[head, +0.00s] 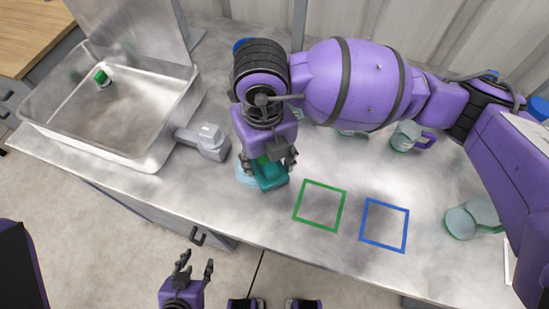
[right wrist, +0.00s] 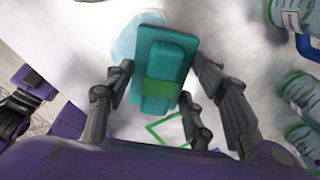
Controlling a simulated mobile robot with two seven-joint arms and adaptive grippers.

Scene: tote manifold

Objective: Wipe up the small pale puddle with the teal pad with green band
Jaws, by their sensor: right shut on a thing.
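The teal pad with green band (head: 268,176) is under my right gripper (head: 270,160) in the head view, on or just over the metal counter. In the right wrist view the pad (right wrist: 150,68) lies between the fingers of my right gripper (right wrist: 160,115), which is shut on it. The small pale puddle (head: 246,176) shows at the pad's left side and is partly covered by the pad. It also shows past the pad's far end in the right wrist view (right wrist: 128,42). My left gripper (head: 195,270) is open and empty, below the counter's front edge.
A sink basin (head: 165,140) with a green-topped item (head: 102,79) inside is at the left. A grey tap-like fitting (head: 205,142) stands beside it. Green (head: 319,228) and blue (head: 384,246) square outlines are right of the pad. Clear mugs (head: 470,218) stand farther right.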

